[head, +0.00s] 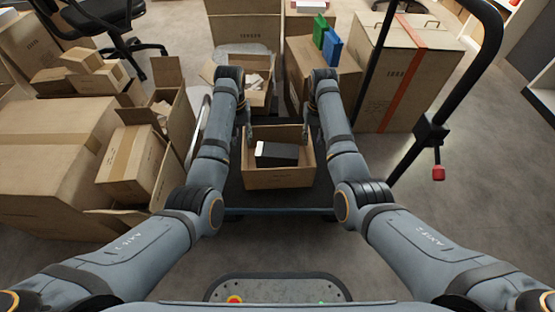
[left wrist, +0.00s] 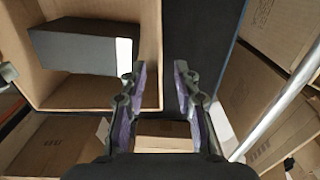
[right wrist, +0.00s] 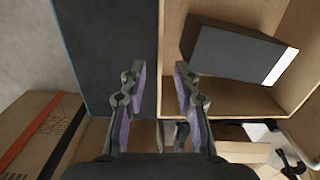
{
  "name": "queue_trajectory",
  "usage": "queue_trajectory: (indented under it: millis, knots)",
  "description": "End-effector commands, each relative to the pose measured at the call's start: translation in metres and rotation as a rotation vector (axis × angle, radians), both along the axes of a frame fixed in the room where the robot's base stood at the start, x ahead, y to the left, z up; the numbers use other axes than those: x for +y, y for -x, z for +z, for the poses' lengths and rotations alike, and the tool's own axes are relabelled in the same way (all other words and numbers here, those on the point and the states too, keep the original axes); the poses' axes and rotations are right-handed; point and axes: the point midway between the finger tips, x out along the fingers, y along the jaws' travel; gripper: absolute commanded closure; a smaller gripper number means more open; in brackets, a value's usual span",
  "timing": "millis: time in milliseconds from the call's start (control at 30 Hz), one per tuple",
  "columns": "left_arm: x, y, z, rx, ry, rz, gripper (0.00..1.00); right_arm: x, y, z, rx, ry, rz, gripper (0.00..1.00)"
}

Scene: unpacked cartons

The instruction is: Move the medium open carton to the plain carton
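An open brown carton (head: 262,180) stands on a dark cart deck in the middle of the head view. A dark box with a white end (head: 277,153) lies in it. My left gripper (head: 250,134) is at its left wall and my right gripper (head: 306,134) at its right wall. In the left wrist view the open fingers (left wrist: 160,75) stand either side of the carton's wall line. In the right wrist view the open fingers (right wrist: 160,75) do the same. Neither visibly grips the wall. Which carton is the plain one, I cannot tell.
The cart deck (right wrist: 105,50) has a black handle (head: 490,45) at right. Behind stand an open carton with paper (head: 262,95) and a carton with an orange stripe (head: 400,85). Cartons (head: 55,140) crowd the left. Floor is free at right (head: 470,215).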

Motion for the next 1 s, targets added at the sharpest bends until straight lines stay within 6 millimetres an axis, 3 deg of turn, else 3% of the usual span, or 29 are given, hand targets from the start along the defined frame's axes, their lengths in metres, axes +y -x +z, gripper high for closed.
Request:
queue_trajectory:
  millis: [267, 700, 1000]
  knots:
    - [0.000, 0.000, -0.007, 0.002, 0.000, 0.000, 0.69, 0.000, 0.000, -0.007, 0.002, 0.000, 0.000, 0.69]
    - [0.001, 0.001, -0.082, 0.004, -0.001, 0.000, 0.69, -0.001, 0.001, -0.082, 0.003, 0.001, 0.000, 0.69]
    - [0.000, 0.001, -0.104, 0.001, 0.000, 0.000, 0.69, 0.000, 0.000, -0.104, 0.000, 0.000, 0.000, 0.69]
